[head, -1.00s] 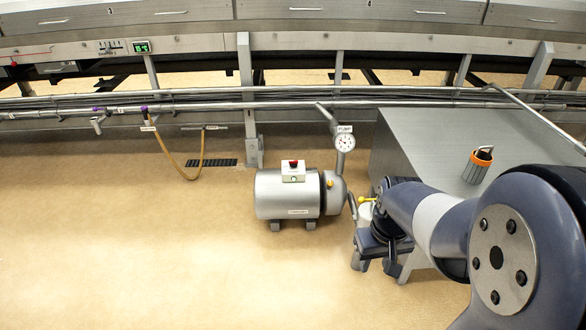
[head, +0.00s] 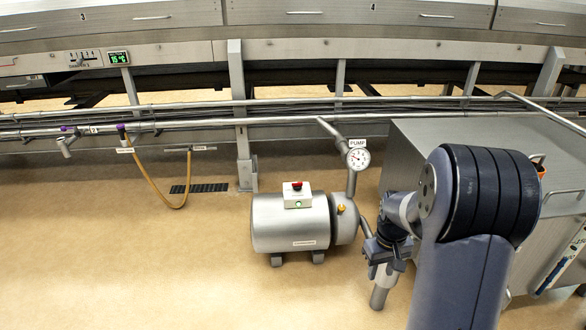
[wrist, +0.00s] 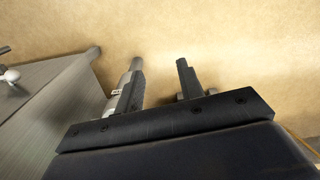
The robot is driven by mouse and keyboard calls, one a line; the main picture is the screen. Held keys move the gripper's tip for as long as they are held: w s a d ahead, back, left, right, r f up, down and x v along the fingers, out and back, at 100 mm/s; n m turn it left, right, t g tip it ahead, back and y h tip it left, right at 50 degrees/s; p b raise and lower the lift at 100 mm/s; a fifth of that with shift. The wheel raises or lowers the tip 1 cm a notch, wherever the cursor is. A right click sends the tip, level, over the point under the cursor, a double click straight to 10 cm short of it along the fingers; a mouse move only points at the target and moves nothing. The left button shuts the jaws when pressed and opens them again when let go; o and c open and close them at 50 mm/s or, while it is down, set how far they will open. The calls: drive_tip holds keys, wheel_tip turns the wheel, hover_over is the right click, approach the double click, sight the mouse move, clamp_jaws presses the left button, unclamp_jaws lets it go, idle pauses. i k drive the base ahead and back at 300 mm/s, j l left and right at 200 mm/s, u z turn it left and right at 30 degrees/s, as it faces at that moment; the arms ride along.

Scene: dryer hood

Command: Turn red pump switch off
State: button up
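The silver pump (head: 290,222) stands on the floor, with a small white switch box on top. The red switch (head: 297,186) is a red knob on that box, above a lit green spot (head: 298,205). My gripper (head: 372,262) is to the right of the pump, pointing down and apart from the switch. In the wrist view my gripper (wrist: 160,82) has its two dark fingers spread, with only bare floor between them. The pump and switch are not visible in the wrist view.
A round gauge (head: 358,158) labelled PUMP sits on a pipe behind the pump. A grey metal cabinet (head: 440,135) stands on the right, close to my arm. Pipes run along the back wall, with a hanging brown hose (head: 155,185). Floor left of the pump is clear.

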sight(295, 185)
drive_tip(key=i+j+z, duration=0.3)
drive_tip(key=i+j, duration=1.35)
drive_tip(key=i, duration=0.1)
